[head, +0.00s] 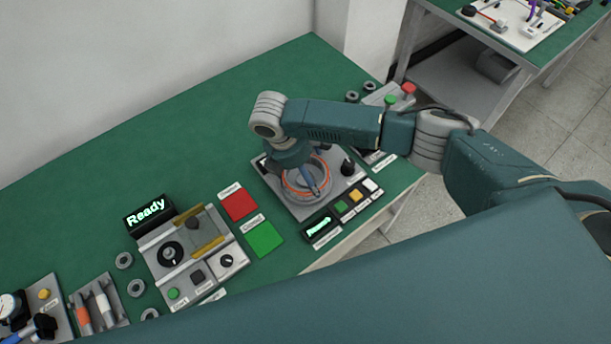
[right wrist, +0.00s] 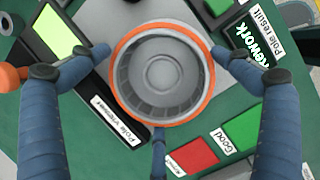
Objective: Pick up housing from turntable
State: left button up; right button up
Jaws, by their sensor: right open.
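The housing (head: 304,190) is a round grey cup with an orange rim, sitting on the turntable station (head: 283,205) in the head view. In the right wrist view the housing (right wrist: 162,75) is seen from above, its ribbed inside open and empty. My right gripper (head: 308,172) is directly over it, pointing down. In the right wrist view its three blue fingers (right wrist: 160,82) are spread around the housing's rim, at left, right and bottom. Any contact is hard to tell. The turntable under the housing is mostly hidden. My left gripper is not in view.
A red pad (head: 238,205) and a green pad (head: 264,239) lie left of the station. A display (right wrist: 253,45) reads "Rework". A black knob (head: 347,166) stands close by on the right. A grey fixture (head: 190,250) and "Ready" display (head: 149,214) are further left.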

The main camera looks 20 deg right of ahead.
jog(key=shift+w+r, duration=0.1)
jog(key=shift+r, duration=0.05)
jog(key=c, duration=1.6)
